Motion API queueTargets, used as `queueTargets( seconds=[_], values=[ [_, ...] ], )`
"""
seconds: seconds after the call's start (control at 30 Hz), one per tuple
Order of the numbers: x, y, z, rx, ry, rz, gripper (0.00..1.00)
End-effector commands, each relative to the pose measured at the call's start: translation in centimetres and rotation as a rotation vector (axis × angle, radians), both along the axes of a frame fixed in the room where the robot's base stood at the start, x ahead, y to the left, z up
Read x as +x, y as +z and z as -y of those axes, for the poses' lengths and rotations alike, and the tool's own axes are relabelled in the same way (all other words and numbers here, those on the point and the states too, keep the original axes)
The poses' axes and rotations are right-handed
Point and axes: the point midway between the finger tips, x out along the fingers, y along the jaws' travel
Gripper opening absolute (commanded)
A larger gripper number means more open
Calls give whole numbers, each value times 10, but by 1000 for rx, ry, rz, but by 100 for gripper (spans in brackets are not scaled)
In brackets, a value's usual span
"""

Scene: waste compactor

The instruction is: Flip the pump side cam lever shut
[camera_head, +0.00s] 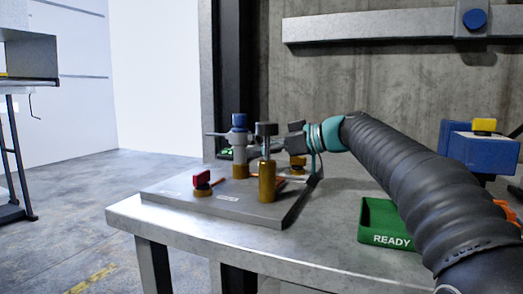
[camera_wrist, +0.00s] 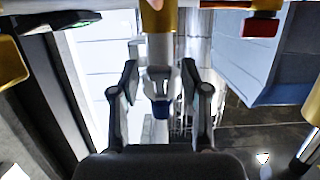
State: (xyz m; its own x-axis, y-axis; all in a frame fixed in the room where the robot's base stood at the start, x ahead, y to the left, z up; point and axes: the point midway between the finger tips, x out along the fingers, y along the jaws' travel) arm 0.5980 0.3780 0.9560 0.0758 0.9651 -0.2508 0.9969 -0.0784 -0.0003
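A grey plate (camera_head: 240,207) on the metal table carries several fittings. A grey post with a blue cap (camera_head: 239,120) has thin grey arms sticking out sideways. A brass cylinder with a dark cap (camera_head: 267,180) stands in front of it. A red block (camera_head: 201,177) sits on a low brass base at the left. I cannot tell which part is the pump side cam lever. My gripper (camera_head: 293,141) is by the plate's far right side, partly hidden. In the wrist view my gripper (camera_wrist: 159,78) has its fingers apart, with a blue-tipped post (camera_wrist: 160,82) showing between them; contact is unclear.
A green tray marked READY (camera_head: 385,225) is on the table beside my arm. A blue box with a yellow top (camera_head: 478,148) stands at the right. A rail with a blue knob (camera_head: 474,19) is on the wall. Floor is open at the left.

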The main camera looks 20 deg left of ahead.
Motion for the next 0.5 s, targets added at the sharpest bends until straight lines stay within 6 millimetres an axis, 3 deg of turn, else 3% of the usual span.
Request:
queueTargets(
  seconds=[0.27, 0.5],
  values=[
    [0, 3, 13, 0, -3, 1, 46],
    [-3, 15, 57, 1, -4, 1, 46]
  ],
)
